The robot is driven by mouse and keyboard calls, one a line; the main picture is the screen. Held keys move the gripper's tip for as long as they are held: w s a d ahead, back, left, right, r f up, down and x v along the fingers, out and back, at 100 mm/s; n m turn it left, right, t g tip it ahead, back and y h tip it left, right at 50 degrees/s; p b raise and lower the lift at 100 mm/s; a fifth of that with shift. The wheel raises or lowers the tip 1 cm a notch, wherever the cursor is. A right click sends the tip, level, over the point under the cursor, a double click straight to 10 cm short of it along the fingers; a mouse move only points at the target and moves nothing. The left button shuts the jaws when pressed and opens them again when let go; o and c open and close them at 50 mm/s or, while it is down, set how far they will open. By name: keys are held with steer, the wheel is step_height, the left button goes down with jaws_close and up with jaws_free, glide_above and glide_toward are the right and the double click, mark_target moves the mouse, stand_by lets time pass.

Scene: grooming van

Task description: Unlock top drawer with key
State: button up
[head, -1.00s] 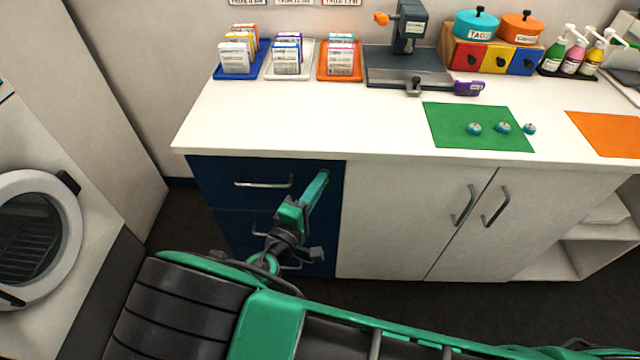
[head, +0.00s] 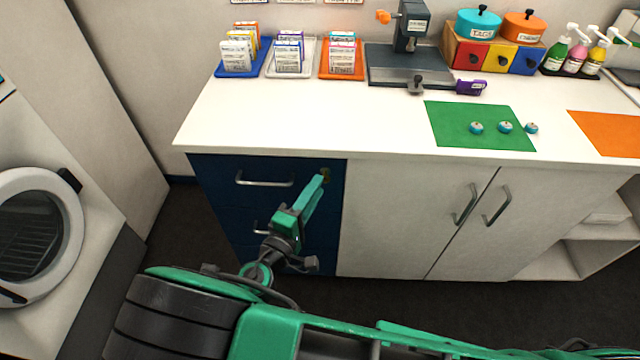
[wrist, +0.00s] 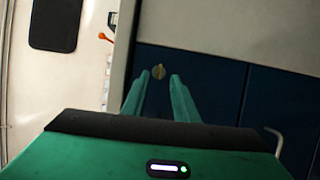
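The blue top drawer (head: 220,175) is closed, with a horizontal metal handle. A small brass piece (head: 326,174) shows at the drawer's upper right corner. In the wrist view it is a round brass shape (wrist: 158,71) on the dark blue front. I cannot tell how much of it is key and how much is lock, or which way the key is turned. My gripper (head: 320,181) points at it from just in front and below. In the wrist view its two green fingers (wrist: 159,77) are apart, with the brass shape between their tips and a gap on each side.
The white counter (head: 270,125) overhangs the drawers. White cupboard doors (head: 400,215) with handles stand to the right. A green mat (head: 455,135) with small round items lies on the counter. A washer-like machine (head: 40,230) is at left. Dark floor is open before the drawers.

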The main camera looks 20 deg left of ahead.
steer(key=s+a, duration=0.1)
steer(key=s, duration=0.7)
steer(key=shift+a, duration=0.2)
